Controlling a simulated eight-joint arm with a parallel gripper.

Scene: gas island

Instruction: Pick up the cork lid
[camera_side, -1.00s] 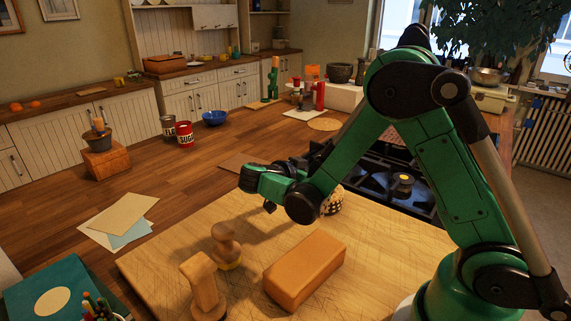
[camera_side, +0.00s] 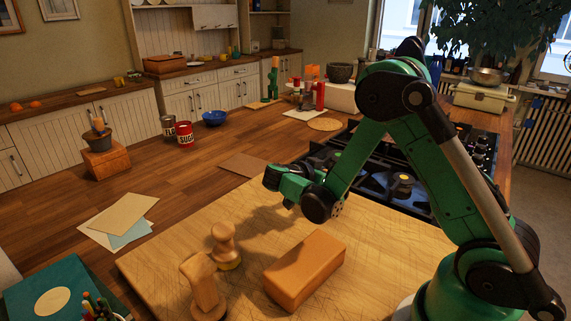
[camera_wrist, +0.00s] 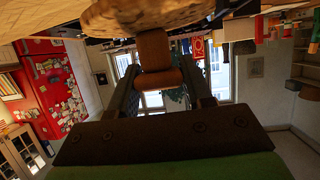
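The cork lid (camera_wrist: 150,12) shows at the top edge of the wrist view as a round, speckled tan disc, cut off by the frame. A wooden handle (camera_wrist: 154,50) joins it and ends in a short crossbar. My gripper (camera_wrist: 160,78) has its two dark fingers apart, one on each side of the handle. I cannot tell whether either finger touches the crossbar.
An orange-brown block (camera_side: 305,270) and two wooden pieces, one knobbed (camera_side: 225,245) and one T-shaped (camera_side: 205,287), stand on the cutting board (camera_side: 155,262). A gas hob (camera_side: 385,185) lies behind my arm. The wrist view shows the room upside down.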

